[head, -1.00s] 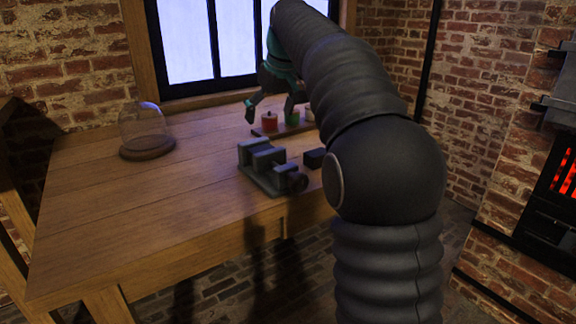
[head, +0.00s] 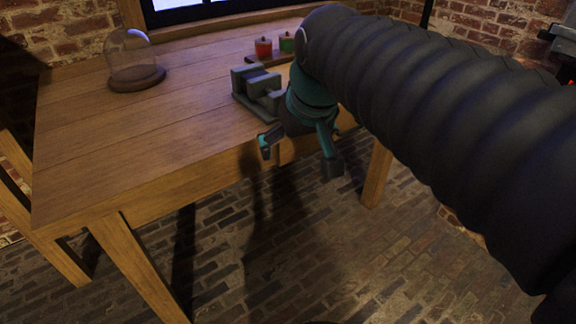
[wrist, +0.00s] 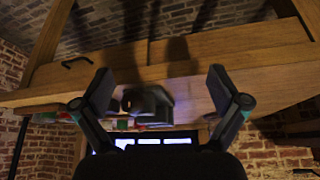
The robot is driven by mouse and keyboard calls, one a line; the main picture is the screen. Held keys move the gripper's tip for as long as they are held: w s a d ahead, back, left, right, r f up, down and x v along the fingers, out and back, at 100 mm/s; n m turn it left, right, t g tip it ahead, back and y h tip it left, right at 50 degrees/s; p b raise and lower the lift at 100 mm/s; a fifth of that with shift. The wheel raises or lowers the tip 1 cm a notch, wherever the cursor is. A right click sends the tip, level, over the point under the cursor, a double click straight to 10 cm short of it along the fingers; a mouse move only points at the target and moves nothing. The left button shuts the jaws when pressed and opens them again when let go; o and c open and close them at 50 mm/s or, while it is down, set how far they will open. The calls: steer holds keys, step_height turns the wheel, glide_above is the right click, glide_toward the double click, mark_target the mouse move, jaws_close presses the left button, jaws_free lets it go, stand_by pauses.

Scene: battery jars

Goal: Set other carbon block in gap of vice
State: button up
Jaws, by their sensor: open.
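The grey vice (head: 246,90) stands on the wooden table near its front right edge in the head view. My gripper partly covers its right side. It also shows as a dark shape in the wrist view (wrist: 152,104), beyond and between my fingers. My gripper (head: 298,160) is open and empty, its fingers spread just in front of the table's front edge. Both fingers also show apart in the wrist view (wrist: 162,82). No carbon block can be made out now; the area right of the vice is hidden behind my arm. I cannot see whether the vice gap holds anything.
A glass dome (head: 130,60) on a round wooden base stands at the back left of the table (head: 150,135). A red jar (head: 263,47) and a green jar (head: 287,42) stand behind the vice. The left and middle of the table are clear.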

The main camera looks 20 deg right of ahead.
steer(key=s+f, duration=0.9)
steer(key=shift+s+f+m, duration=0.15)
steer(key=shift+f+m, duration=0.15)
steer(key=shift+m, duration=0.1)
